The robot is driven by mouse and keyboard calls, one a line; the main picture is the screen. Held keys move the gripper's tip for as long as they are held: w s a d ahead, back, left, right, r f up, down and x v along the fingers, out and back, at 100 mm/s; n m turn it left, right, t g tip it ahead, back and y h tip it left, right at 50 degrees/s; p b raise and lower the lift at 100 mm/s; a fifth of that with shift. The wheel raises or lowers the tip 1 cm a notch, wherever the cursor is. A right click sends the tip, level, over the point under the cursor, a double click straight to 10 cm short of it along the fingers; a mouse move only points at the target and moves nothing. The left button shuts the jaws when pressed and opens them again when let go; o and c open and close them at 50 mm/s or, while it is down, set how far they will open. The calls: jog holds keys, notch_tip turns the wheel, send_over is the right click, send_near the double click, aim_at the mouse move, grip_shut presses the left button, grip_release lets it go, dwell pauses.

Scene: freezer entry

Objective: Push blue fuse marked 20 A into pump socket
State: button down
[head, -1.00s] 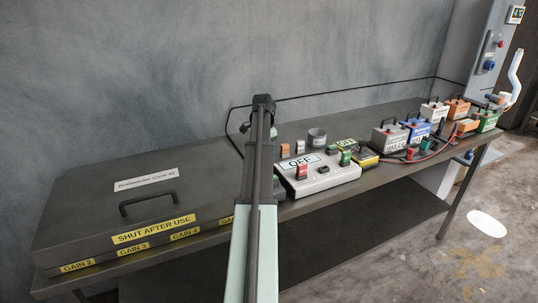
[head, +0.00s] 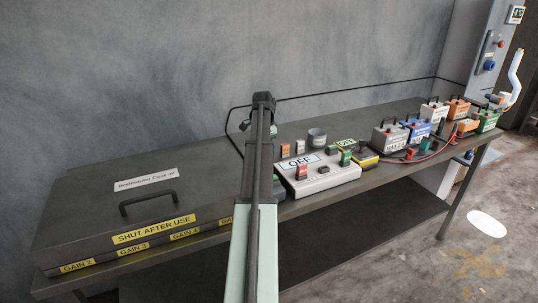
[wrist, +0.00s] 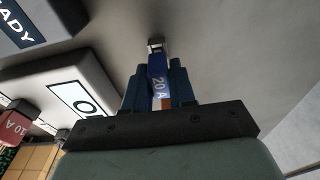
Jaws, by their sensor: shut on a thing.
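The blue fuse (wrist: 158,70) is marked 20 A and has a square silver tip. In the wrist view it sits between the dark blue fingers of my gripper (wrist: 157,88), which are shut on it. The fuse tip lies in front of a plain grey surface, and I cannot tell its distance from that surface. In the head view my arm hides the gripper and the blue fuse. The pump socket cannot be made out in either view.
A white panel (head: 328,184) with an OFF sign stands on the bench beside my arm; the panel also shows at left in the wrist view (wrist: 45,78). A red 10 A fuse (wrist: 14,127) is near it. Several coloured boxes stand farther right. A lidded case (head: 80,215) fills the left.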

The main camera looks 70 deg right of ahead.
jog(key=shift+r, duration=0.2)
dwell(0.3)
jog(key=shift+r, duration=2.65)
jog(key=s+r+m, duration=0.2)
jog(key=s+r, duration=0.1)
jog(key=s, duration=1.4)
jog(key=s+a+n, duration=0.2)
jog(key=s+a, duration=0.4)
jog(key=shift+s+a+r, duration=0.35)
jog(key=shift+r, duration=0.1)
